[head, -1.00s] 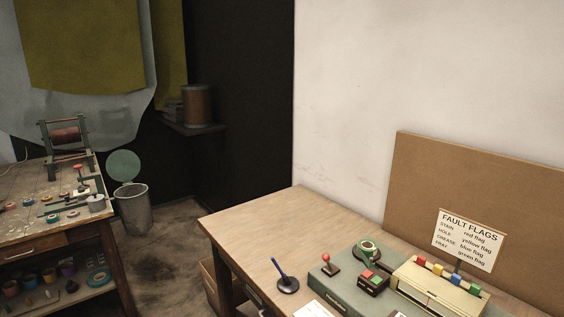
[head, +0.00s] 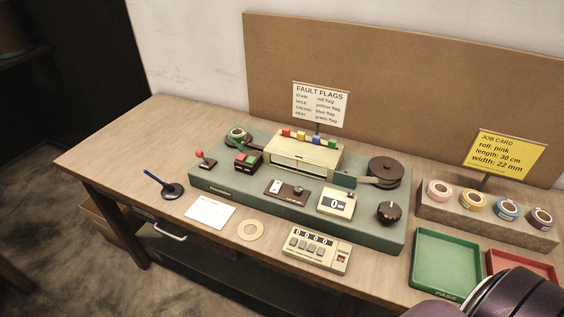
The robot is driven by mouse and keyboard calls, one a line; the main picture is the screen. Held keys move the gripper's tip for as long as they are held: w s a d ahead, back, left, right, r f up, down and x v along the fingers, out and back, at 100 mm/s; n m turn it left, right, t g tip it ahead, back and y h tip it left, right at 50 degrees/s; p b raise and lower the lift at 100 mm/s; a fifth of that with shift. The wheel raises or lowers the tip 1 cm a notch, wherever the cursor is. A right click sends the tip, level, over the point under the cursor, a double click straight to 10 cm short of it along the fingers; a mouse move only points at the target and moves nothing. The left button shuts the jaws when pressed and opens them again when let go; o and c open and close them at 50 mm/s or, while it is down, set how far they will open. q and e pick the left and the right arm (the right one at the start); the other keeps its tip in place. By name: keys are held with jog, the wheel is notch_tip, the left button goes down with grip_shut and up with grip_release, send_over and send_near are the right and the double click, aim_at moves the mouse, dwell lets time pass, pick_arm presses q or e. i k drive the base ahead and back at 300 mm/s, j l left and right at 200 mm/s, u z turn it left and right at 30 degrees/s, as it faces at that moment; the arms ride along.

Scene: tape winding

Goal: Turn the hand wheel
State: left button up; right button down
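A green-grey winding machine (head: 232,188) lies along the table in the head view. A dark round knob (head: 389,212) sits at its front right corner and looks like the hand wheel. A brown reel (head: 386,169) stands behind it, with tape running left from it. A counter showing 0 (head: 337,204) is left of the knob. Neither gripper shows; only a dark purple part of my own arm is at the bottom right. Nothing touches the knob.
A green tray (head: 447,262) and a red tray (head: 528,264) lie right of the machine. A block (head: 470,222) holds several tape rolls. The table's left end is clear.

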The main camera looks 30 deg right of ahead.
aim_at(389, 213)
jog(key=z, duration=1.75)
jog(key=k+u, duration=0.3)
jog(key=k+l+u, duration=0.1)
jog(key=u, duration=0.15)
jog(key=k, duration=0.05)
